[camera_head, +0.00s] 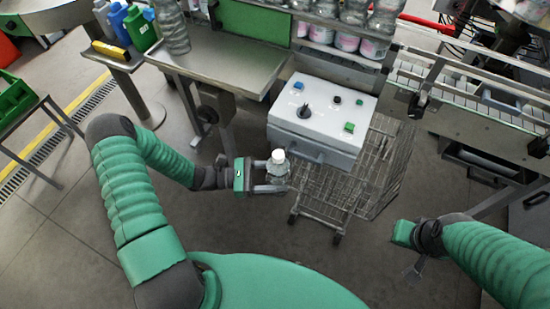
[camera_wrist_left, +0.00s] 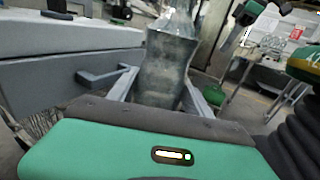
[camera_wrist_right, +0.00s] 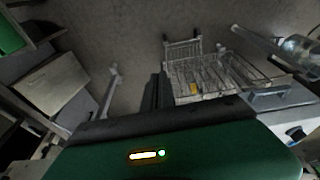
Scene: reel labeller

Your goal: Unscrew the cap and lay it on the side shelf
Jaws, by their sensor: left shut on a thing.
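A clear bottle (camera_head: 279,171) with a white cap (camera_head: 278,156) stands upright in my left gripper (camera_head: 272,178), whose two fingers close around its body. The bottle also fills the middle of the left wrist view (camera_wrist_left: 168,65), where its top is cut off by the frame. The cap sits on the bottle's neck. My right gripper (camera_head: 414,269) is at the lower right, well apart from the bottle. Its fingers (camera_wrist_right: 156,92) look together and empty in the right wrist view. A small steel shelf (camera_head: 118,62) with a yellow item is at the upper left; I cannot tell if it is the side shelf.
A grey control box (camera_head: 318,137) with a knob and buttons is just beyond the bottle. A wire trolley (camera_head: 345,180) stands right of it. A steel table (camera_head: 225,62) with a clear bottle (camera_head: 172,28) lies behind. A conveyor (camera_head: 470,95) is at right.

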